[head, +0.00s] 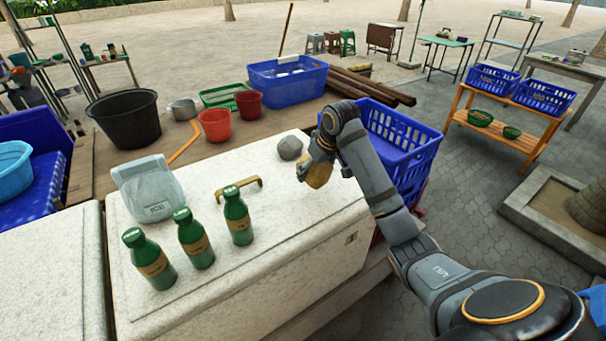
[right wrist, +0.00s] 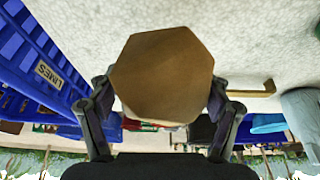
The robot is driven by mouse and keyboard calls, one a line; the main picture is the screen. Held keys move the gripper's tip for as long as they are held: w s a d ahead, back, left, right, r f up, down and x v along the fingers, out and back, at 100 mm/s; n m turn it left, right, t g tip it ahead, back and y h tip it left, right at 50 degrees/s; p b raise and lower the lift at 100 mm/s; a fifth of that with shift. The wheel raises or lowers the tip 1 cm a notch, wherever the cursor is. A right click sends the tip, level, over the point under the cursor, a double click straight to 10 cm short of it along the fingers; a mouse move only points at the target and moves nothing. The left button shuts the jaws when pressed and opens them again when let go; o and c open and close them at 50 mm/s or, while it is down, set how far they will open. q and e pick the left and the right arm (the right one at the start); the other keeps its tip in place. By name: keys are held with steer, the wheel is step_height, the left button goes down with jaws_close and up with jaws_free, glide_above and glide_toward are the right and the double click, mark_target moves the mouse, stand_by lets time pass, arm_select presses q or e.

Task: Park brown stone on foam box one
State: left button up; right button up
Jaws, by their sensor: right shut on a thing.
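The brown stone (head: 319,175) is a faceted tan-brown lump. My right gripper (head: 310,168) is shut on it over the right end of the large white foam box (head: 290,245). In the right wrist view the brown stone (right wrist: 163,75) sits between the two fingers, with the speckled white lid behind it. I cannot tell whether the stone touches the lid. A second white foam box (head: 50,270) stands at the left; no number shows on either box. My left gripper is not in view.
A grey stone (head: 290,148) lies on the lid close to the gripper. A yellow handle (head: 239,188), several green bottles (head: 195,238) and an ice bag (head: 150,188) also occupy the lid. A blue crate (head: 400,140) stands beside the box. The lid's front right is bare.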

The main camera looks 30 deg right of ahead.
steer(key=shift+w+d+f, duration=0.1)
steer(key=shift+d+f, duration=0.2)
steer(key=shift+d, duration=0.15)
steer(key=shift+w+d+f, duration=0.2)
steer(key=shift+d+f, duration=0.1)
steer(key=shift+f, duration=0.25)
steer(key=f+p, duration=0.1)
steer(key=f, duration=0.2)
steer(key=shift+d+p, duration=0.3)
steer(key=shift+p, duration=0.05)
steer(key=shift+w+f, duration=0.1)
steer(key=shift+f, duration=0.3)
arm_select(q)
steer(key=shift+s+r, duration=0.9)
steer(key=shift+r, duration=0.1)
arm_select(e)
steer(key=o, duration=1.8)
steer(key=shift+f, duration=0.1)
